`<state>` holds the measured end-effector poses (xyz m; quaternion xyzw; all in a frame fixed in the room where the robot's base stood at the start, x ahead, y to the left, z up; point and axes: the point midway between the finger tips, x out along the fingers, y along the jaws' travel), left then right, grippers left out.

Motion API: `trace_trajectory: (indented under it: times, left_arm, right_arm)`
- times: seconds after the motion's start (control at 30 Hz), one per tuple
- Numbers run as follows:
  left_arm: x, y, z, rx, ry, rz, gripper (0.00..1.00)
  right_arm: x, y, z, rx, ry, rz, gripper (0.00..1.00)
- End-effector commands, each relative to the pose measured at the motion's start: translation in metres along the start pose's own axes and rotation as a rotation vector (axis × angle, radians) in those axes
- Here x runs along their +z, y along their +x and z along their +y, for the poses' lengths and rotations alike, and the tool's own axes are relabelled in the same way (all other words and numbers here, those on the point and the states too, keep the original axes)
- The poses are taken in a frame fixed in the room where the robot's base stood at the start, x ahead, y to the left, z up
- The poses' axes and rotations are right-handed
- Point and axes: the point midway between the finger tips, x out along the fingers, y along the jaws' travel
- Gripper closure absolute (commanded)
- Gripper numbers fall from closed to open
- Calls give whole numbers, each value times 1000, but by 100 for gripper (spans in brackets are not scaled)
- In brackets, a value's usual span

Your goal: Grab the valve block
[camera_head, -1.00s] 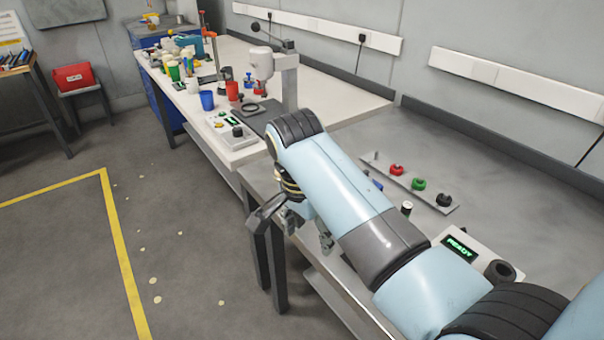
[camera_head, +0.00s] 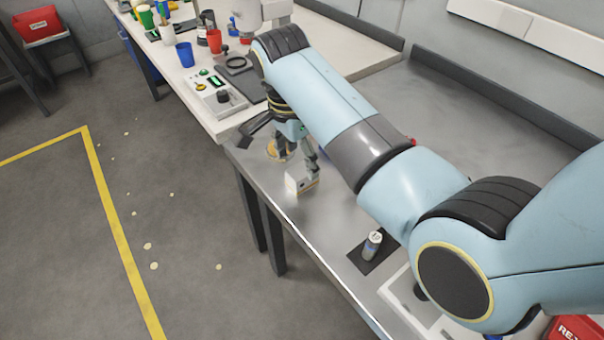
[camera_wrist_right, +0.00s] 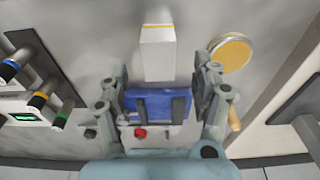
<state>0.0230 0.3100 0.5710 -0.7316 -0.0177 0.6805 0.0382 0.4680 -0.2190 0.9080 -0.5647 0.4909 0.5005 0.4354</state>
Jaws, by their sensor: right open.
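My right gripper (camera_head: 290,150) is over the near table in the head view, fingers downward. In the right wrist view my right gripper (camera_wrist_right: 162,88) is open, and a blue block (camera_wrist_right: 157,103) with a dark part across it shows between its fingers. I cannot tell whether the fingers touch it. A whitish box with a yellow stripe (camera_wrist_right: 157,55) is just beyond the fingertips; a pale box (camera_head: 300,181) stands below the gripper in the head view. I cannot tell for sure which is the valve block. My left gripper is out of view.
A yellow round disc (camera_wrist_right: 232,52) lies beside the right finger. Cylinders with coloured bands (camera_wrist_right: 47,95) are at the left, and a red knob (camera_wrist_right: 140,132) is below the blue block. A grey cylinder (camera_head: 372,243) stands on a dark mat. The far bench holds red and blue cups (camera_head: 184,55).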

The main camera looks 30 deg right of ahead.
Motion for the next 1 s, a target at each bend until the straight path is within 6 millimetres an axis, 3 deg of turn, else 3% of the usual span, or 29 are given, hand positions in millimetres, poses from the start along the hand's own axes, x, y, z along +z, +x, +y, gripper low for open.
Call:
trace_trajectory:
  times: [0.23, 0.53, 1.0]
  left_arm:
    - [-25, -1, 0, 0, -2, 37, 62]
    - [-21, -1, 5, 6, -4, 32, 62]
    - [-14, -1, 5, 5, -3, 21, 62]
  right_arm:
    - [-3, 38, 1, 4, 0, 0, 35]
    - [-2, 44, 1, 1, 0, 0, 35]
    - [-2, 44, 1, 1, 0, 0, 95]
